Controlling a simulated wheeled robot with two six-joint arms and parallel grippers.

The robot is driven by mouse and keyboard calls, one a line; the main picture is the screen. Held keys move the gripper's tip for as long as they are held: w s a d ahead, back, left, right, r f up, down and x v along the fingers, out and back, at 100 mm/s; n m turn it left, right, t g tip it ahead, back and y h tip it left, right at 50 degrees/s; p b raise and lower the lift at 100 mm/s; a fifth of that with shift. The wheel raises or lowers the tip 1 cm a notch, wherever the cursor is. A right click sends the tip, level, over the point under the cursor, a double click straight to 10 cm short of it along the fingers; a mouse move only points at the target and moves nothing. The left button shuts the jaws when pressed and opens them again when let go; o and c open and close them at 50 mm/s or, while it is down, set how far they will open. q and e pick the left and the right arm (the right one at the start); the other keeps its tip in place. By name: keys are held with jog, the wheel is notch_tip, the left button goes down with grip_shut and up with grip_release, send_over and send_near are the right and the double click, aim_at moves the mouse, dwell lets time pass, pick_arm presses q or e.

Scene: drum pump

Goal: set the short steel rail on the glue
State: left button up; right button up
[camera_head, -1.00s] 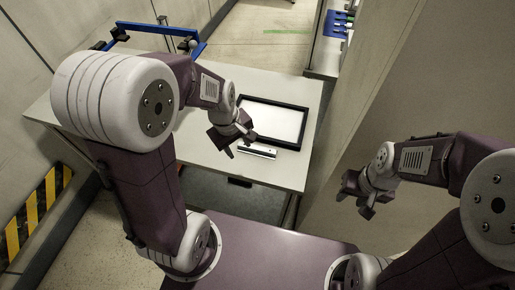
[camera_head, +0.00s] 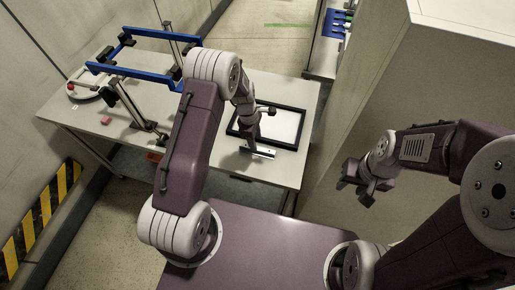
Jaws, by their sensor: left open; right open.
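The short steel rail (camera_head: 262,151) lies on the table just in front of a black-framed white panel. My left gripper (camera_head: 252,144) is open and points down at the rail's left part, very close to it. I cannot tell whether its fingers are around the rail or above it. My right gripper (camera_head: 357,188) is open and empty, off to the right in front of the tan cabinet, away from the table. I cannot make out any glue; my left arm covers part of the table.
The black-framed white panel (camera_head: 238,126) lies flat behind the rail. The tan cabinet (camera_head: 420,80) bounds the right.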

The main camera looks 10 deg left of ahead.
pick_arm(q)
notch_tip(320, 180, down, 4)
jog(key=shift+d+f+p, duration=0.1)
jog(key=shift+d+p, duration=0.05)
jog(key=shift+p, duration=0.6)
jog(key=shift+d+f, duration=0.1)
jog(key=shift+f, duration=0.4)
grip_shut()
jog(key=shift+r, duration=0.1)
jog(key=shift+w+r, duration=0.1)
jog(key=shift+r, duration=0.15)
jog(key=r, duration=0.2)
jog(key=d+r+b, duration=0.1)
jog(key=r, duration=0.1)
jog(key=d+r+b, duration=0.2)
jog(key=d+r, duration=0.4)
jog(key=d, duration=0.4)
jog(key=shift+s+d+r, duration=0.2)
jog(key=shift+s+d, duration=0.1)
jog(key=shift+s, duration=0.05)
